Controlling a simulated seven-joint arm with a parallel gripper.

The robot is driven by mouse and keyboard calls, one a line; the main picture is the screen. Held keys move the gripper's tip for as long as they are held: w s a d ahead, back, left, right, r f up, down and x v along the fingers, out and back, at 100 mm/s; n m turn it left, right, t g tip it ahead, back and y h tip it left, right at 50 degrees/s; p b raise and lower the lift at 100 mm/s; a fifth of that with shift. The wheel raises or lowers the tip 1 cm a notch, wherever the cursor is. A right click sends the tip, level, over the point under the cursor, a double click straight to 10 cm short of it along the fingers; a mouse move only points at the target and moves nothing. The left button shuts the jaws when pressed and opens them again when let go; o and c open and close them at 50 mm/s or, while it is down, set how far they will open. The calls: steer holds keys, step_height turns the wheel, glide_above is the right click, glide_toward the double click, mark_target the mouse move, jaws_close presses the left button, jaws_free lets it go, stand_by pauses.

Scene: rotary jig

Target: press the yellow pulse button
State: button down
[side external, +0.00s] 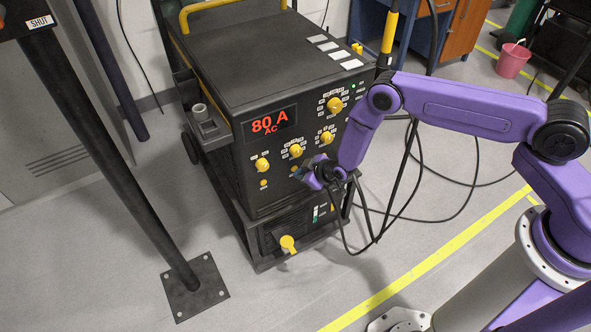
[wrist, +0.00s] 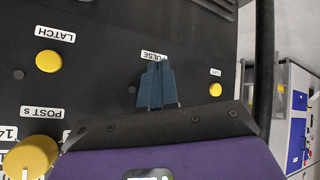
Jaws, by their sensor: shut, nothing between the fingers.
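The PULSE label (wrist: 153,56) on the black front panel shows upside down in the wrist view. The shut fingertips of my gripper (wrist: 157,66) lie right over the spot beside this label, and the pulse button is hidden behind them. I cannot tell whether the fingertips touch the button or the panel. In the side external view my gripper (side external: 305,172) is close in front of the panel's lower control row. A small yellow button (side external: 294,168) shows at its left edge; I cannot tell which one it is.
In the wrist view a round yellow button (wrist: 48,61) marked LATCH, a yellow knob (wrist: 30,158) and a small yellow GAS light (wrist: 215,89) flank my fingers. The black machine (side external: 225,150) reads 80 A AC. Dark cables (side external: 440,215) lie on the floor.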

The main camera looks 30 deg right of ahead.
stand_by(0.3)
steer(key=shift+s, duration=0.5)
steer(key=s, duration=0.6)
stand_by(0.4)
stand_by(0.4)
